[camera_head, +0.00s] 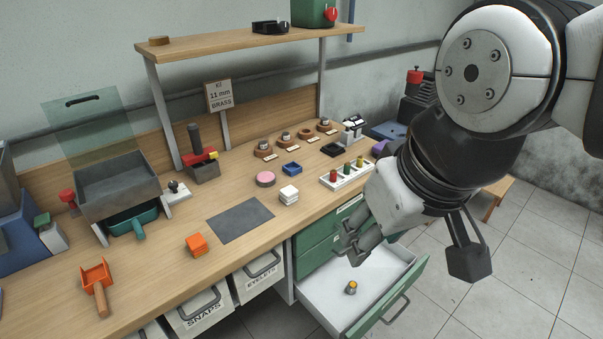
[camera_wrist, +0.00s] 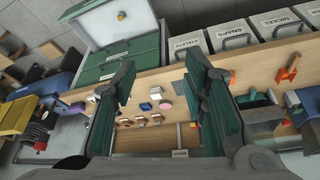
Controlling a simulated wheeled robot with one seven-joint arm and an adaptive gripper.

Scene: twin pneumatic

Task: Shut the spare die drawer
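The pulled-out drawer has a green front (camera_head: 388,302) and a white inside (camera_head: 325,292). It is the lowest of the green drawers under the bench's right end. A small dark and yellow piece (camera_head: 351,288) lies in it. In the wrist view the drawer's white inside (camera_wrist: 100,31) is at the top left, with the small piece (camera_wrist: 121,15). My gripper (camera_head: 350,250) hangs over the inner part of the drawer in the head view, apart from its front. The wrist view shows my gripper (camera_wrist: 160,72) with its fingers spread and nothing between them.
Closed green drawers (camera_head: 318,258) sit above the open one. White bins (camera_head: 200,310) hang under the bench to the left. The bench top (camera_head: 150,275) carries a white rack (camera_head: 346,175) near its right edge. The tiled floor (camera_head: 480,290) right of the drawer is clear.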

